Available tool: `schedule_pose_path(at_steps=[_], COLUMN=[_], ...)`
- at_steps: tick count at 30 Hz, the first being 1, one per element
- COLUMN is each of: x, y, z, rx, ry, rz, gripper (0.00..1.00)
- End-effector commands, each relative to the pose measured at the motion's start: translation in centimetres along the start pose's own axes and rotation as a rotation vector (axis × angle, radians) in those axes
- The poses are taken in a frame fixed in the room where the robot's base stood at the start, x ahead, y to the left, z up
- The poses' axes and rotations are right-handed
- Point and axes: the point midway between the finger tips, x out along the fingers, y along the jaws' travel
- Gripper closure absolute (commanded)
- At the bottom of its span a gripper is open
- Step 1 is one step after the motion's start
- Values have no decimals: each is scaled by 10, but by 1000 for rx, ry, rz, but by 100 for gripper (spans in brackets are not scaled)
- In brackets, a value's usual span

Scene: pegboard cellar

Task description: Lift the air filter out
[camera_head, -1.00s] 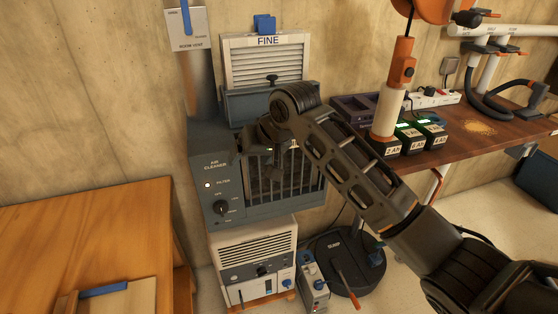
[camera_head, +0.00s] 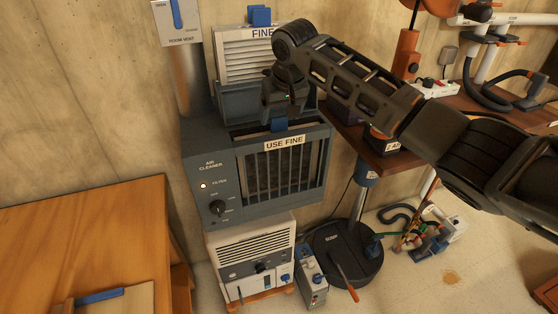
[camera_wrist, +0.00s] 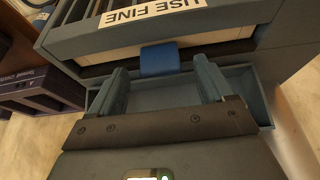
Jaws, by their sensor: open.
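The air cleaner (camera_head: 205,150) is a blue-grey box with a barred front and a "USE FINE" label. The air filter (camera_wrist: 105,55) sits in its top slot; its pale top edge and blue tab (camera_wrist: 160,60) show in the wrist view. The tab also shows in the head view (camera_head: 279,125). My gripper (camera_wrist: 160,68) is open above the slot, pointing down, with one finger on each side of the tab. Contact with the tab cannot be told. A second filter marked "FINE" (camera_head: 232,60), with its own blue tab, stands in a holder behind the cleaner, partly hidden by my arm.
A wooden table (camera_head: 90,230) is at left and a workbench (camera_head: 385,158) at right, partly behind my arm. A white-fronted unit (camera_head: 250,245) stands beneath the cleaner. A round black base (camera_head: 345,265) and a small grey box (camera_head: 312,280) are on the floor.

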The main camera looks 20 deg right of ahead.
Motion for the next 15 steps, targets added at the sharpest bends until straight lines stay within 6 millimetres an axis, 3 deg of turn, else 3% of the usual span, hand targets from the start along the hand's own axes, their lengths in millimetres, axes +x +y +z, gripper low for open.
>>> schedule_pose_path(at_steps=[6, 15], x=[24, 27], y=[0, 0], z=[-1, -1], rx=[-1, -1], ry=[0, 2], rz=[1, -1], gripper=[19, 22])
